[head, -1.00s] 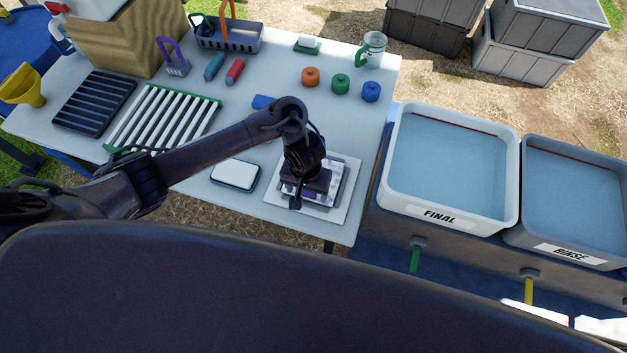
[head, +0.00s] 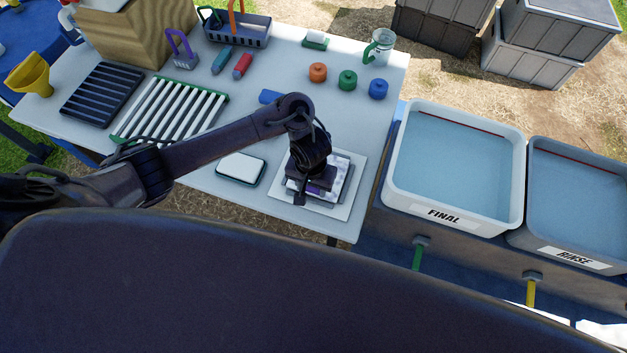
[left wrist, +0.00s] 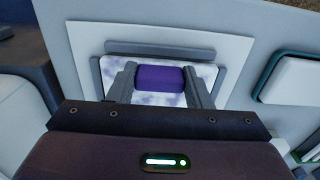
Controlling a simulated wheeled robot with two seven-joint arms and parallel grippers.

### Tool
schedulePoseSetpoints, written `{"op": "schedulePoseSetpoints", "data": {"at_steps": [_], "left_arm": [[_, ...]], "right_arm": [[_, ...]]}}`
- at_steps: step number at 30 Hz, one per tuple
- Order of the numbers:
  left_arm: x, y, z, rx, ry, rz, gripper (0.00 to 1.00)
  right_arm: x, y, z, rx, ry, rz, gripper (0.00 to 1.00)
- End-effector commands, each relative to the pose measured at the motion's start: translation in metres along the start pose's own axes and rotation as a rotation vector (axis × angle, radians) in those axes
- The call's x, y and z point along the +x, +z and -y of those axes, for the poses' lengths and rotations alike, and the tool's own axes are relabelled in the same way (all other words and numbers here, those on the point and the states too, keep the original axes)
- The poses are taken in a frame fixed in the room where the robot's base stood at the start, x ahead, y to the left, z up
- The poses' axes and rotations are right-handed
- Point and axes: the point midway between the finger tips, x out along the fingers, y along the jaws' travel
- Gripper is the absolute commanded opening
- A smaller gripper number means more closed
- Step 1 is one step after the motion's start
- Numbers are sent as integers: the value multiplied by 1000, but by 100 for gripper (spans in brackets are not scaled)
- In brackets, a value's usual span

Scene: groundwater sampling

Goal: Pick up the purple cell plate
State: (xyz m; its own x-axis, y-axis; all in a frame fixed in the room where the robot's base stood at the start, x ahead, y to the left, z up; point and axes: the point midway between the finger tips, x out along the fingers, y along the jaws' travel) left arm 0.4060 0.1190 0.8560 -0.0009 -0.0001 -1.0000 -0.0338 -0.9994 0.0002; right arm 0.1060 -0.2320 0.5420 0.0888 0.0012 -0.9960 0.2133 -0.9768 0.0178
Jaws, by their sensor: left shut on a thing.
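The purple cell plate (left wrist: 160,79) shows in the left wrist view as a purple block on a mottled white and violet surface. My left gripper (left wrist: 161,84) has a finger on each side of the block and is shut on it. In the head view my left gripper (head: 313,190) points down over the plate and hides most of it. The plate lies within grey edge bars on a white square board (head: 345,206) at the table's front right corner. I cannot tell if it is lifted. My right gripper is not in view.
A white pad in a dark green tray (head: 241,168) lies left of the board. A slatted rack (head: 172,108) and small orange, green and blue pots (head: 347,80) stand farther back. Water tubs marked FINAL (head: 455,160) and RINSE (head: 580,195) stand to the right.

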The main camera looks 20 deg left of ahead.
Motion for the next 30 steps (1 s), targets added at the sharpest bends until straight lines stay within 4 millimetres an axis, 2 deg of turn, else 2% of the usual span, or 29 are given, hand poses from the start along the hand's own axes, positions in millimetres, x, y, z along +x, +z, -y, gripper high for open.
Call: {"op": "schedulePoseSetpoints", "data": {"at_steps": [8, 16, 19, 22, 30], "left_arm": [[-36, -2, 0, 1, 0, -4, 21], [-98, -2, 1, 3, -3, -5, 21], [-124, -4, 2, 5, -5, -11, 21], [-130, -5, 0, 8, 0, -14, 21], [-173, -2, 1, 2, -3, -7, 21]], "right_arm": [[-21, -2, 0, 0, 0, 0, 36], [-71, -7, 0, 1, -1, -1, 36], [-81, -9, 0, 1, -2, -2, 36], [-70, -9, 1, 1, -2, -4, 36], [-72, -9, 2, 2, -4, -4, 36]]}}
